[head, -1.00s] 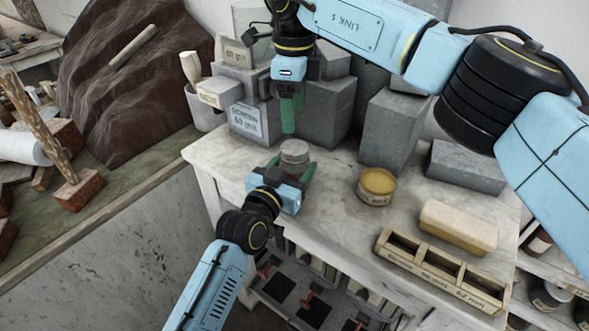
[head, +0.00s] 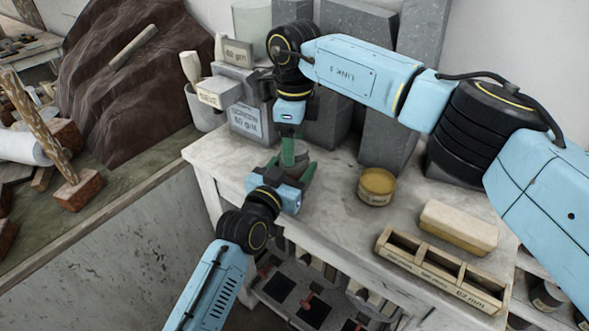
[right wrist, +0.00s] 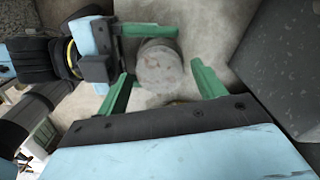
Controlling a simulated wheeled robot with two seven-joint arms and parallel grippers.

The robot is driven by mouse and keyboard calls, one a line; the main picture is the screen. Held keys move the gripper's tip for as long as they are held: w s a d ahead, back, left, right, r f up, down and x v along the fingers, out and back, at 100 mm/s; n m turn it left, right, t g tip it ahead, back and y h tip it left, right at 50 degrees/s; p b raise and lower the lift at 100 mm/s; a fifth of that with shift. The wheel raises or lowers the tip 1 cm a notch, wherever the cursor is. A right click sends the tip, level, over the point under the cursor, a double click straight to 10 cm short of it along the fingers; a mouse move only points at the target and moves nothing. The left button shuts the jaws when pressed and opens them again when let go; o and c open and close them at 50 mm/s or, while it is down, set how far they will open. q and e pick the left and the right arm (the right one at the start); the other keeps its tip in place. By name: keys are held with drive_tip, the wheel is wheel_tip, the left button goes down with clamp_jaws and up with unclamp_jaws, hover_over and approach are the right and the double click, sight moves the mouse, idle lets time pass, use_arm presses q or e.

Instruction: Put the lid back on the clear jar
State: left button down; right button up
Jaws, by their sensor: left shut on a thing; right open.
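My left gripper (head: 288,174) is shut around the jar (head: 302,160) near the bench's back left. The jar is mostly hidden in the head view by my right gripper (head: 288,163). In the right wrist view a round grey top, seemingly the lid (right wrist: 160,68), covers the jar between my left gripper's green fingers. I cannot tell whether it is fully seated. My right gripper is open and points down over the jar; its fingertips (right wrist: 160,72) are on either side of the grey top, with gaps visible. Nothing is in its jaws.
A cream block (head: 459,227) and a divided wooden tray (head: 440,271) lie farther right. Grey blocks (head: 390,138) stand close behind.

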drive_tip(key=shift+f, duration=0.15)
drive_tip(key=shift+c, duration=0.3)
drive_tip(key=c, duration=1)
drive_tip(key=o, duration=1.2)
wheel_tip(320, 180, up, 12)
drive_tip(key=shift+r, duration=0.1)
use_arm(q)
drive_tip(key=shift+c, duration=1.5)
unclamp_jaws()
